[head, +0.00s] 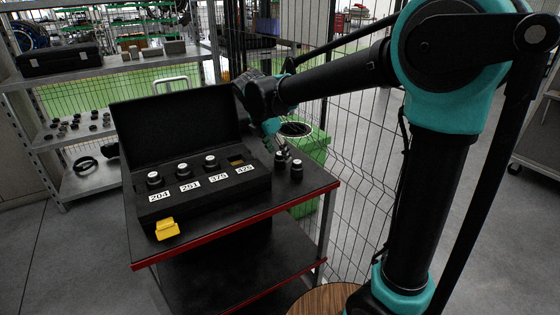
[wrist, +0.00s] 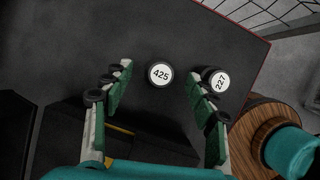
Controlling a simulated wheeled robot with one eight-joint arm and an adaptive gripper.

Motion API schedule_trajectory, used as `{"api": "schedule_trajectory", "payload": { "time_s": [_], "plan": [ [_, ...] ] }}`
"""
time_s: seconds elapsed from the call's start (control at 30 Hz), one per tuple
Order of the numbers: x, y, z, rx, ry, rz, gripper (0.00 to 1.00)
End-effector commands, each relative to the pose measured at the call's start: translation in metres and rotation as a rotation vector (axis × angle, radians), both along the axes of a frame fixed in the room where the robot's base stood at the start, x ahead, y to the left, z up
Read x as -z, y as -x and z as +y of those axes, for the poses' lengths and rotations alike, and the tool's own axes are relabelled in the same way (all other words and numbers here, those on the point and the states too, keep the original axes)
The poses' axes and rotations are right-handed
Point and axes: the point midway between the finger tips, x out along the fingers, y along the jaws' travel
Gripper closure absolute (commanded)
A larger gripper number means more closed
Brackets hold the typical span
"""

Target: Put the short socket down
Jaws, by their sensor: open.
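A short dark socket with a white top marked 425 (wrist: 160,74) stands upright on the black cart top; it also shows in the head view (head: 281,161). My gripper (wrist: 157,80) is open, with one finger on each side of this socket and visible gaps to both. In the head view my gripper (head: 279,148) is low over the cart, right of the black case (head: 225,196). The slot at label 425 (head: 237,161) is empty and shows a yellowish floor.
A second socket, marked 227 (wrist: 215,79), stands close beside my right finger in the wrist view, also seen in the head view (head: 297,171). The cart's red edge (head: 240,226) lies just beyond. A yellow block (head: 167,229) is at the case front. A wire fence stands behind.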

Motion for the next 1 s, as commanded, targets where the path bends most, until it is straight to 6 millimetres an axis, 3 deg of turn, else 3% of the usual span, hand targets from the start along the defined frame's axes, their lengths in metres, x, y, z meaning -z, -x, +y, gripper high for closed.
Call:
{"api": "schedule_trajectory", "payload": {
  "time_s": [0.3, 0.77, 1.0],
  "plan": [
    [0.0052, -0.0012, -0.0015, -0.001, 0.000, 0.000, 0.43],
    [0.0050, -0.0012, -0.0014, 0.000, 0.000, 0.000, 1.00],
    [0.0045, -0.0012, -0.0015, -0.001, 0.000, 0.000, 1.00]
  ]
}}
